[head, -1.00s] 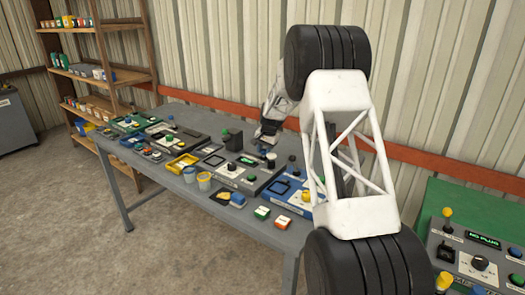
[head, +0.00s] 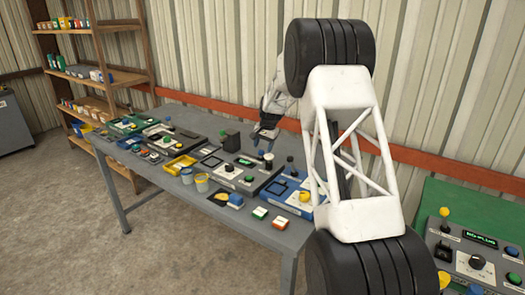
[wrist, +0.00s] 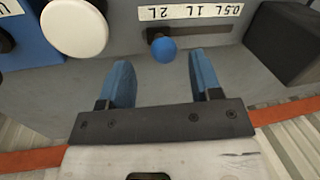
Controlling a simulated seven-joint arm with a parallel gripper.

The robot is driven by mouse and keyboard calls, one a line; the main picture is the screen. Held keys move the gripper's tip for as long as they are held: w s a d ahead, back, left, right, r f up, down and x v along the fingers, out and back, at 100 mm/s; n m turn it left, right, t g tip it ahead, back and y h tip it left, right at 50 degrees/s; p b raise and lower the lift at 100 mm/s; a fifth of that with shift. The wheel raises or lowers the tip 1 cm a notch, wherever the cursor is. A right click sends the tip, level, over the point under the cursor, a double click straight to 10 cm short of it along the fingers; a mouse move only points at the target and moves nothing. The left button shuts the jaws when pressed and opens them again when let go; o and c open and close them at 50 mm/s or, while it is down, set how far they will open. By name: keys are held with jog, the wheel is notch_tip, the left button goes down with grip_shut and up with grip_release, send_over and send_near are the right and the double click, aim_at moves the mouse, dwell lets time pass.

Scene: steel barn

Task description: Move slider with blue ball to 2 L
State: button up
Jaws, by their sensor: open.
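The blue ball (wrist: 163,50) is the knob of a slider on a grey panel (wrist: 215,60) in the wrist view. Its stem sits at the left end of a dark slot, by the 2 L mark of an upside-down label strip (wrist: 190,11) reading 2 L, 1 L and 0.5 L. My gripper (wrist: 158,62) is open and empty. Its blue fingers lie left and right of the ball in the picture, with the ball apparently just beyond the tips; I see no contact. In the head view my gripper (head: 266,133) is over the back of the bench, and the ball cannot be made out clearly.
A large white round knob (wrist: 73,27) is close to the left finger, beside a blue unit (wrist: 35,40). A dark block (wrist: 285,42) stands at the right. The grey bench (head: 165,205) holds several control panels, with a red rail along the wall behind it.

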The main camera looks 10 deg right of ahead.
jog(key=shift+s+d+r, duration=0.15)
jog(key=shift+d+r, duration=0.05)
jog(key=shift+r, duration=0.9)
jog(key=shift+s+d+r, duration=0.15)
jog(key=shift+d+r, duration=0.05)
jog(key=shift+r, duration=0.9)
jog(key=shift+r, duration=0.1)
jog(key=s+a+r+n, duration=0.1)
jog(key=s+r, duration=0.5)
jog(key=s, duration=0.5)
jog(key=s+r+n+h, duration=0.1)
jog(key=s+r, duration=0.4)
jog(key=s, duration=0.7)
jog(key=s+a+r+n, duration=0.1)
jog(key=s+r, duration=0.5)
jog(key=s, duration=0.5)
jog(key=s+f+n, duration=0.1)
jog(key=s+f, duration=0.1)
jog(key=s, duration=1.6)
jog(key=s+f+n+t+h, duration=0.1)
jog(key=s+f+n, duration=0.1)
jog(key=s, duration=1.6)
jog(key=shift+s+a+f+n, duration=0.2)
jog(key=shift+s+f+n, duration=0.15)
jog(key=shift+f, duration=0.4)
